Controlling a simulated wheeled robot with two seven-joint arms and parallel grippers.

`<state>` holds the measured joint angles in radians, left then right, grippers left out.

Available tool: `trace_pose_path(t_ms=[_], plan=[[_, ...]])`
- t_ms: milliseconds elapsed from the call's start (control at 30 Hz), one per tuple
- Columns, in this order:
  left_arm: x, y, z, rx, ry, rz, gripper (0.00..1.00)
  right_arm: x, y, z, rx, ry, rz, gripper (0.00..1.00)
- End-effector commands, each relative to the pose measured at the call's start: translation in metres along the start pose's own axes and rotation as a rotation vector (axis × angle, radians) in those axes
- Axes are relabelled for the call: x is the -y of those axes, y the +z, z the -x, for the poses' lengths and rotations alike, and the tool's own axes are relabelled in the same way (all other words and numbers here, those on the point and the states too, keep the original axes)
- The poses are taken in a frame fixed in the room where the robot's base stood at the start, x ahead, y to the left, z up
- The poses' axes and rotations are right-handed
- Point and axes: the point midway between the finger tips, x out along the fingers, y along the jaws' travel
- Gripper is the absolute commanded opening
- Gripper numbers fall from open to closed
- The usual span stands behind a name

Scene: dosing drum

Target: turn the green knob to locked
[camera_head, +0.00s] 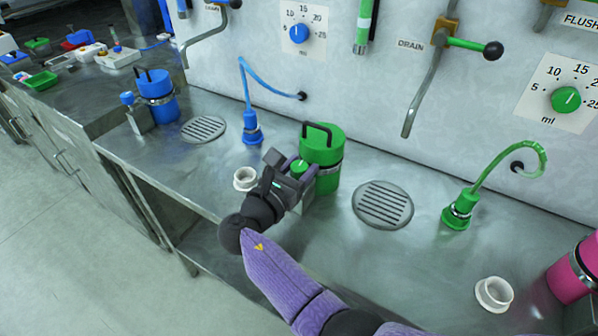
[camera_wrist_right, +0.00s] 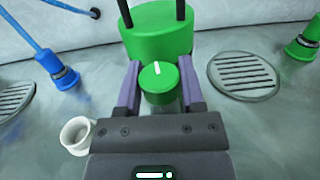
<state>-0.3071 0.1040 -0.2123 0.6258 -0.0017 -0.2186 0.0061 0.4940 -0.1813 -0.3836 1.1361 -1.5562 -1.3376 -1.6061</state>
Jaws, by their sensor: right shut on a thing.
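The green knob (camera_wrist_right: 159,83) is a round cap with a white mark on its top, in front of the green drum (camera_wrist_right: 158,38). In the head view the knob (camera_head: 299,165) shows partly between the fingers, beside the green drum (camera_head: 322,146) with its black handle. My right gripper (camera_wrist_right: 160,84) has one purple finger on each side of the knob and is shut on it. The white mark points away from the gripper, tilted slightly left. In the head view my right gripper (camera_head: 298,168) reaches in from below. My left gripper is not in view.
A white ring (camera_head: 245,179) stands left of my gripper, and a drain grate (camera_head: 383,205) lies to the right. A blue nozzle (camera_head: 252,130) with a hose is behind left, a green nozzle (camera_head: 460,210) at right. A blue drum (camera_head: 157,96) stands farther left.

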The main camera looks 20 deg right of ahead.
Motion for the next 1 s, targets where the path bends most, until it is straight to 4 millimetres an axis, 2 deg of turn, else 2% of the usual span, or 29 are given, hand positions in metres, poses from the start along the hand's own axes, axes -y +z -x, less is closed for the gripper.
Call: trace_pose_path(t_ms=[300, 867, 900, 1000], plan=[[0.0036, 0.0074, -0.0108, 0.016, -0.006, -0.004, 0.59, -0.0004, 0.0004, -0.0006, 0.003, -0.108, -0.002, 0.00], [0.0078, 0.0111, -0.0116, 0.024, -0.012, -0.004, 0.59, 0.0000, 0.0015, -0.0007, 0.003, -0.130, -0.002, 0.00], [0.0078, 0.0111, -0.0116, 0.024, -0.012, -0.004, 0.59, 0.0000, 0.0015, -0.0007, 0.003, -0.130, -0.002, 0.58], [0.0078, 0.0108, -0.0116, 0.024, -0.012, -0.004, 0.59, 0.0000, 0.0012, -0.0006, 0.002, -0.130, -0.002, 0.79]])
